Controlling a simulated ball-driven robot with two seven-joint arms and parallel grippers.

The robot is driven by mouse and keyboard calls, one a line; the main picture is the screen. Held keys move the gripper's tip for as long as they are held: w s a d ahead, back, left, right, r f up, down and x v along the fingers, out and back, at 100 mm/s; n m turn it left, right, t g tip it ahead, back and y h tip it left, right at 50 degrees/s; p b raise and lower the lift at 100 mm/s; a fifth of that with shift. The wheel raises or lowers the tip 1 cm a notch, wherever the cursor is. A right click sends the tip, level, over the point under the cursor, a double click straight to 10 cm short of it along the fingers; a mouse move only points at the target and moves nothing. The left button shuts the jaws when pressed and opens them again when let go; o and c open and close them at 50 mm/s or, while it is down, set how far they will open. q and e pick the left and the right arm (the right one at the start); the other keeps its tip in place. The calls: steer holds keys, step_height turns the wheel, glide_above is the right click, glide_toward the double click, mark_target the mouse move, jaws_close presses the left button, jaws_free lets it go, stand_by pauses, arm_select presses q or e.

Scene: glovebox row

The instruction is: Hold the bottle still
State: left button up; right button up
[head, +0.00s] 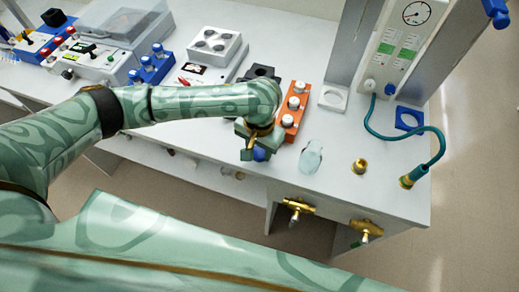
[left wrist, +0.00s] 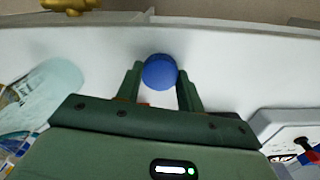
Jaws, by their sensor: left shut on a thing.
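My left gripper (head: 257,146) is at the front edge of the white bench (head: 345,180), left of a clear glass vessel. It is shut on a bottle with a round blue cap (head: 260,154). In the left wrist view the blue cap (left wrist: 160,71) sits between the two green fingers (left wrist: 159,92). The bottle's body below the cap is mostly hidden by the gripper and the cap. My right gripper is not in view.
An orange rack (head: 289,119) with white-capped bottles stands just behind my left gripper. The clear glass vessel (head: 311,157) is close on the right. Brass fittings (head: 359,166) and a teal hose (head: 407,137) are further right. Brass taps (head: 297,207) stick out below the edge.

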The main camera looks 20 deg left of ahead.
arm_select(q)
steer(key=r+p, duration=0.2)
steer(key=r, duration=0.1)
steer(key=r+p, duration=0.1)
steer(key=shift+s+d+r, duration=0.1)
steer(key=shift+d+r, duration=0.05)
steer(key=shift+d, duration=0.1)
steer(key=s+d+r+p, duration=0.5)
steer(key=s+d+r, duration=0.2)
steer(key=d, duration=0.4)
steer(key=shift+d+r+p, duration=0.3)
steer(key=shift+r, duration=0.55)
steer(key=r+n+b, duration=0.1)
steer(key=r+b, duration=0.1)
steer(key=b, duration=0.2)
glide_above(261, 153)
steer(key=s, duration=0.3)
steer(key=s+a+r+n+b, duration=0.1)
steer(key=a+r+b, duration=0.2)
steer(key=a, duration=0.6)
steer(key=shift+a+r+n, duration=0.25)
steer(key=shift+r+n, duration=0.05)
steer(key=shift+r, duration=0.2)
